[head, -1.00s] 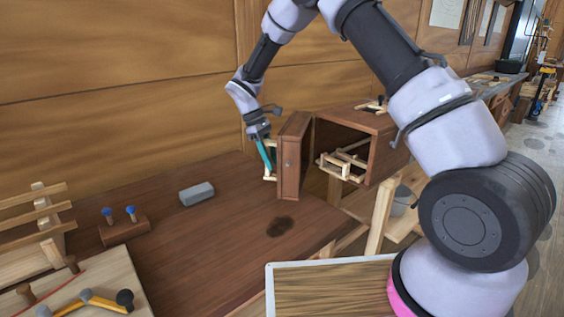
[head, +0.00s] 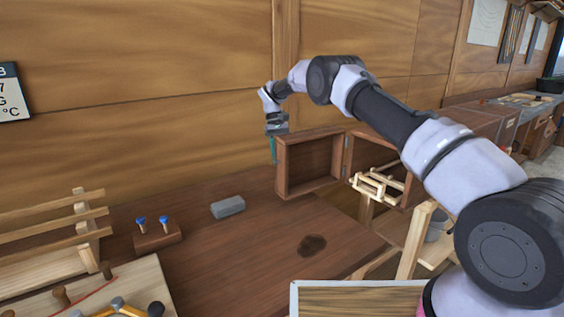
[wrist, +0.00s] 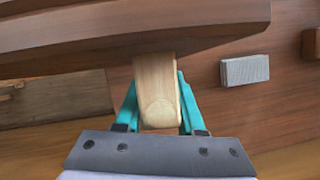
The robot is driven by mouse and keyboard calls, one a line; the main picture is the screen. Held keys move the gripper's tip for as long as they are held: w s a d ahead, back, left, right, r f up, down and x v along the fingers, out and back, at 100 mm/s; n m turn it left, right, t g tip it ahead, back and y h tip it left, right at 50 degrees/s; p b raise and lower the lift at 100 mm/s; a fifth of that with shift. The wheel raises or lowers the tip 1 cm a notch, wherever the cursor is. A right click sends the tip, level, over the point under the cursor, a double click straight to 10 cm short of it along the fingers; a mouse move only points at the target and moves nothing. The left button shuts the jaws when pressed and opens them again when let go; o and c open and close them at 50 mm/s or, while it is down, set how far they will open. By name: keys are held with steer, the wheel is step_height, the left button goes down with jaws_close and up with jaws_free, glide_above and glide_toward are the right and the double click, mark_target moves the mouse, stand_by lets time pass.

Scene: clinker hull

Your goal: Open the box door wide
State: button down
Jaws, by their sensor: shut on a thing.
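The wooden box (head: 372,152) stands at the right of the bench, partly hidden behind my arm. Its door (head: 310,187) is swung far out to the left, with its hollow inner side facing the head camera. My gripper (head: 273,150) is at the door's far left edge, on the outer side. In the wrist view the teal fingers (wrist: 157,110) are shut on a pale wooden handle (wrist: 157,90). The door (wrist: 130,30) fills the top of that view. The handle is hidden from the head camera.
A grey block (head: 228,207) lies on the bench left of the door; it also shows in the wrist view (wrist: 245,70). Light wooden sticks (head: 378,185) are at the box opening. A small stand with blue-topped pegs (head: 157,236) sits further left. The wooden wall is close behind the gripper.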

steer(key=shift+w+m, duration=0.3)
steer(key=shift+w, duration=0.3)
steer(key=shift+d, duration=0.1)
steer(key=c, duration=0.7)
jaws_free()
steer(key=shift+c, duration=0.2)
steer(key=shift+r, duration=0.1)
step_height(320, 180, up, 10)
steer(key=shift+f, duration=0.1)
